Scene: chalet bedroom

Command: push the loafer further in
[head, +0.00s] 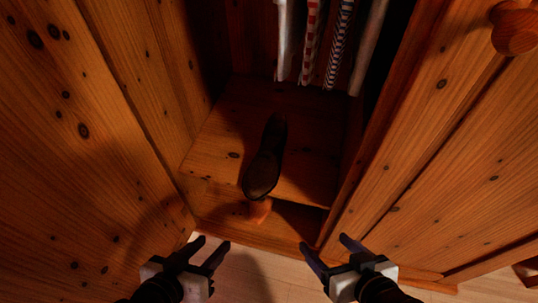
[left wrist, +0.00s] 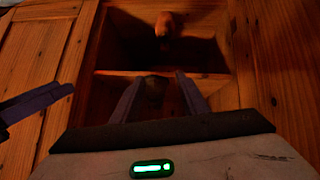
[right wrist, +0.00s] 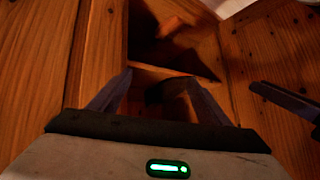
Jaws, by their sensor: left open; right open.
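A dark loafer (head: 265,160) lies on the wardrobe floor (head: 215,140), pointing front to back, its near end at or slightly over the front edge. My left gripper (head: 208,247) is open and empty, in front of the wardrobe, below and left of the loafer. My right gripper (head: 325,245) is open and empty, below and right of it. Neither touches the loafer. Part of the loafer shows darkly beyond the fingers in the left wrist view (left wrist: 153,88) and in the right wrist view (right wrist: 165,92).
A round wooden knob (head: 260,210) sticks out just below the loafer's near end. Several hanging clothes (head: 312,40) are at the back right. Wooden doors (head: 85,130) stand open on both sides, the right one with a knob (head: 514,28). The wardrobe floor beside the loafer is clear.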

